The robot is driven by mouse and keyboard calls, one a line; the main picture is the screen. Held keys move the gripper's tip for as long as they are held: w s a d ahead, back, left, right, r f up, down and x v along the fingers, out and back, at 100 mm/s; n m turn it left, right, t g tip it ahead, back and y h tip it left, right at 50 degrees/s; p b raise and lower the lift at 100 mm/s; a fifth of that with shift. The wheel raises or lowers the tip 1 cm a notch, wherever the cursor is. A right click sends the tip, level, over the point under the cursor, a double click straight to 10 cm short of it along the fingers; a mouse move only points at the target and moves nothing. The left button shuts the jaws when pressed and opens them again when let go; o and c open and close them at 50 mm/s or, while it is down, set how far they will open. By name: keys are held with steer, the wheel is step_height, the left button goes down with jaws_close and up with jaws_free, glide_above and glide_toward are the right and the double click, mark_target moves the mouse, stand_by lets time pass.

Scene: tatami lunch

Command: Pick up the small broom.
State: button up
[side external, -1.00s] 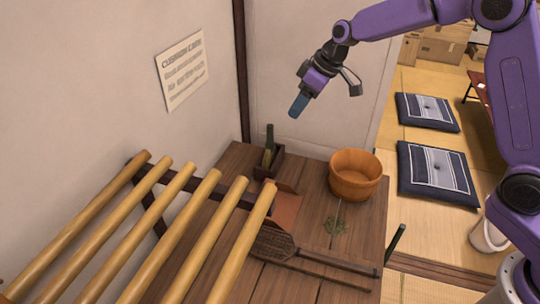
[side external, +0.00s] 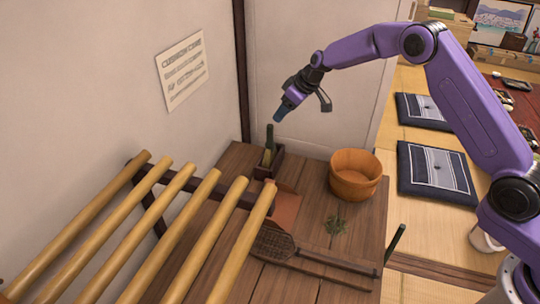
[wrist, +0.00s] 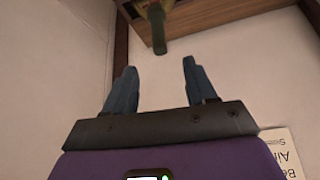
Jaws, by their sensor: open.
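The small broom (side external: 269,141) seems to be the dark-handled thing standing upright in a small dark box (side external: 278,161) at the back of the wooden table. Its lower part is yellowish and partly hidden by the box. In the wrist view, the broom's handle (wrist: 158,33) shows at the top, beyond and between the fingertips. My gripper (side external: 282,114) is above and slightly right of the broom, apart from it. In the wrist view, my gripper (wrist: 160,72) has its two blue fingers spread, with nothing between them.
A round wooden tub (side external: 356,178) stands right of the box. Bamboo poles (side external: 160,228) slant across the left. A wall stands close behind.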

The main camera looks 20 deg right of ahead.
mark_target(273, 127)
steer(key=shift+x, duration=4.4)
steer(key=shift+s+d, duration=0.1)
jaws_close()
